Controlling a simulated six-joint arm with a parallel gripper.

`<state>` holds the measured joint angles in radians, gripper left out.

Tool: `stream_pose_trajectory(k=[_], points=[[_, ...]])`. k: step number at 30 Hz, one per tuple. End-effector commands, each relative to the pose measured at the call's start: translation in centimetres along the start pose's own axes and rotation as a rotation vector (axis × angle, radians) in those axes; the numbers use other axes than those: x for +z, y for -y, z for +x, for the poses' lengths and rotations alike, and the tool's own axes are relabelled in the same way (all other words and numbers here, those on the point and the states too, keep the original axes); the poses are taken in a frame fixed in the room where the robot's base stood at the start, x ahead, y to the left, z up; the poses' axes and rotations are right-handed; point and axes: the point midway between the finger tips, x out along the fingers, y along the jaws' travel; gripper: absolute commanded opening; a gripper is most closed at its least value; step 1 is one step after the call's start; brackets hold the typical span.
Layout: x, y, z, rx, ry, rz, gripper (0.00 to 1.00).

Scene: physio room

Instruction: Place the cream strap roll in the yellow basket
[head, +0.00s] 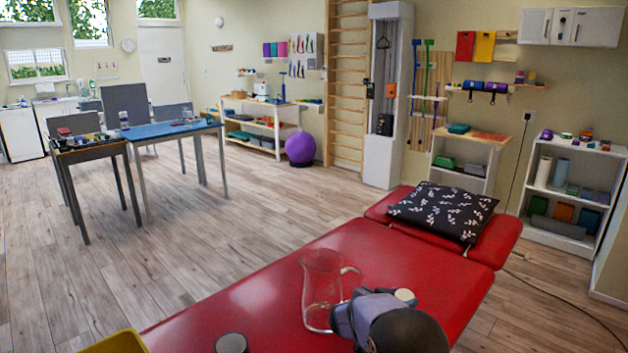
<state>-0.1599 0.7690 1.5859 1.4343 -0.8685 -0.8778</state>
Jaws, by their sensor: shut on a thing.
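The cream strap roll (405,296) shows as a small pale disc at the far side of my gripper (383,300), over the red treatment table. My gripper is shut on it; my own wrist hides the fingertips and most of the roll, so I cannot tell how far it is off the table. The yellow basket (118,343) is at the bottom left corner of the view. Only part of its rim and wall shows, and its inside is mostly out of frame.
A clear glass jug (318,292) stands on the red table (255,297) just left of my gripper. A dark round item with a grey top (231,343) is between the jug and the basket. A patterned black pillow (443,209) lies at the table's far end.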

Motion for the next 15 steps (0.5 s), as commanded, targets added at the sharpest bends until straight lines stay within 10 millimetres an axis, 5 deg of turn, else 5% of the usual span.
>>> stream_pose_trajectory(k=[9, 15], points=[[6.3, -2.4, -11.8, 0.072, 0.001, 0.018, 0.18], [7.5, -6.4, -18.2, 0.103, 0.000, 0.033, 0.18]])
